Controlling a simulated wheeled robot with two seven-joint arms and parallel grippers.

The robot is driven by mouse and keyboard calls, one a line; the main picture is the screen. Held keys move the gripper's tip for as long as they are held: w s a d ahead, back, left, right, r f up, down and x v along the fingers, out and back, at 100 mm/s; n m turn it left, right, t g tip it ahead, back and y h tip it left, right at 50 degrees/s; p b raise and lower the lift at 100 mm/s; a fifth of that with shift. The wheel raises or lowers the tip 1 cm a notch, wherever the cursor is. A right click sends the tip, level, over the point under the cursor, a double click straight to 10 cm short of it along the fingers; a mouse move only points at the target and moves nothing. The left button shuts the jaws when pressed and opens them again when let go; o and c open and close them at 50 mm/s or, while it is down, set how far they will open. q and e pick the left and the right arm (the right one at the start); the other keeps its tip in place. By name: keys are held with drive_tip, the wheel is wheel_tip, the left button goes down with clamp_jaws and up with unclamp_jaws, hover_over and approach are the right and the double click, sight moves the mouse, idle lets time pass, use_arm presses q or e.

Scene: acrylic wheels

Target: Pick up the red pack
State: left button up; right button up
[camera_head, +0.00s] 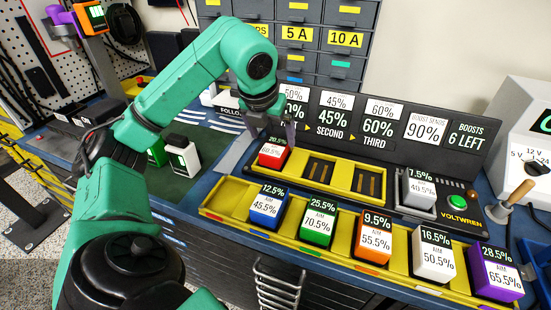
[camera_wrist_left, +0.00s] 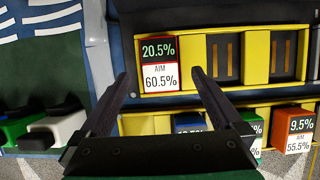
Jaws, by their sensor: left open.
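The red pack (camera_head: 271,157) sits in the leftmost slot of the yellow charging dock (camera_head: 325,181). Its label reads 20.5% and AIM 60.5% in the left wrist view (camera_wrist_left: 160,78). My left gripper (camera_head: 272,136) is open above the red pack. In the left wrist view its fingers (camera_wrist_left: 161,75) lie to either side of the pack, with a gap on both sides. I cannot tell how far the fingertips are above it. My right gripper is not in view.
The two dock slots to the right are empty. A yellow front rack (camera_head: 234,205) holds blue (camera_head: 268,208), green (camera_head: 317,222), orange (camera_head: 375,236), white (camera_head: 433,254) and purple (camera_head: 494,272) packs. A grey-white pack (camera_head: 419,190) stands by the green button (camera_head: 457,202). A sign panel (camera_head: 345,128) rises behind.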

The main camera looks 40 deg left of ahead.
sight(275, 146)
use_arm(q)
drive_tip(key=x, duration=0.4)
drive_tip(key=shift+s+f+b, duration=0.15)
drive_tip(key=shift+f+b, duration=0.15)
drive_tip(key=shift+w+f, duration=0.3)
drive_tip(key=shift+f, duration=0.05)
drive_tip(key=shift+s, duration=0.1)
drive_tip(key=c, duration=1.4)
drive_tip(key=shift+r, duration=0.1)
clamp_jaws()
drive_tip(key=shift+r, duration=0.1)
